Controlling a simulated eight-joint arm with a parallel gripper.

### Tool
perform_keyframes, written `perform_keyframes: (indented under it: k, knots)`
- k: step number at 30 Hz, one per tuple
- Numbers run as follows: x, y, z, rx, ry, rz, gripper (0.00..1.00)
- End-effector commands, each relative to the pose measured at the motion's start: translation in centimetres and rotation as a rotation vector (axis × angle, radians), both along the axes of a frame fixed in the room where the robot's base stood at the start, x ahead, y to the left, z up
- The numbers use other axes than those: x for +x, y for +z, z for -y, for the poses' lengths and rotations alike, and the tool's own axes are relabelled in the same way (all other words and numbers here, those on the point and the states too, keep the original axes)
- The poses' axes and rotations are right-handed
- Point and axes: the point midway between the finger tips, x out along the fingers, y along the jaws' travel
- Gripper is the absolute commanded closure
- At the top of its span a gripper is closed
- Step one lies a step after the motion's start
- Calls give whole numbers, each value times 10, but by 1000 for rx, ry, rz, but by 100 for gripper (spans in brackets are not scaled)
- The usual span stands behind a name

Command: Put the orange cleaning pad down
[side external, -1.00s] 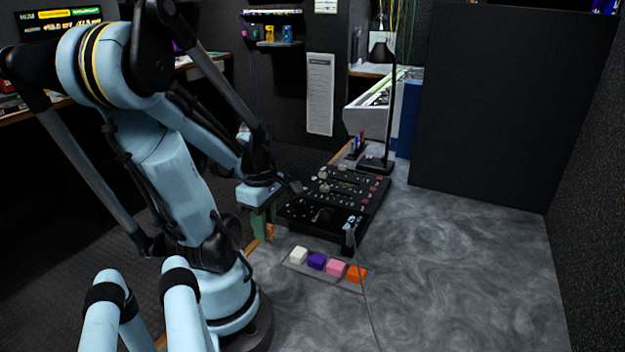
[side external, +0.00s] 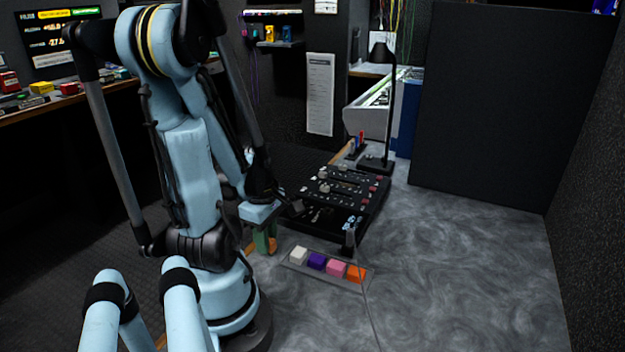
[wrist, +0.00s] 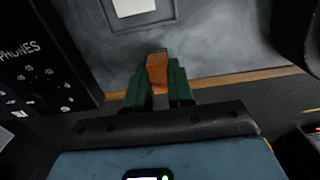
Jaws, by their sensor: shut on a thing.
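My gripper (side external: 264,241) has green fingers and is shut on an orange cleaning pad (wrist: 157,72), which sticks out past the fingertips in the wrist view. In the side external view the held pad (side external: 272,245) shows as a small orange patch by the fingers, near the table's left edge. The gripper is left of a flat tray (side external: 325,279) holding a row of blocks. Whether the held pad touches the table is hard to tell.
The tray holds white (side external: 299,255), purple (side external: 317,261), pink (side external: 337,268) and orange (side external: 356,274) blocks. A black control panel (side external: 335,228) stands behind, with a lamp (side external: 388,110) beyond. A cable runs past the tray's right end. The grey table (side external: 460,270) is clear at right.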

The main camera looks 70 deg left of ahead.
Motion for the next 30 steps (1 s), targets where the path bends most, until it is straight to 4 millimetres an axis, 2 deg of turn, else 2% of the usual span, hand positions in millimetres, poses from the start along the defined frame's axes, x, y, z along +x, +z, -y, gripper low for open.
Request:
perform_keyframes:
  k: [2,3,8,20,30]
  knots:
    - [0,-2,0,0,0,0,100]
    - [0,-3,0,0,0,0,76]
    - [0,-3,0,0,0,0,52]
    - [0,0,0,0,0,0,52]
    - [0,23,0,0,0,0,52]
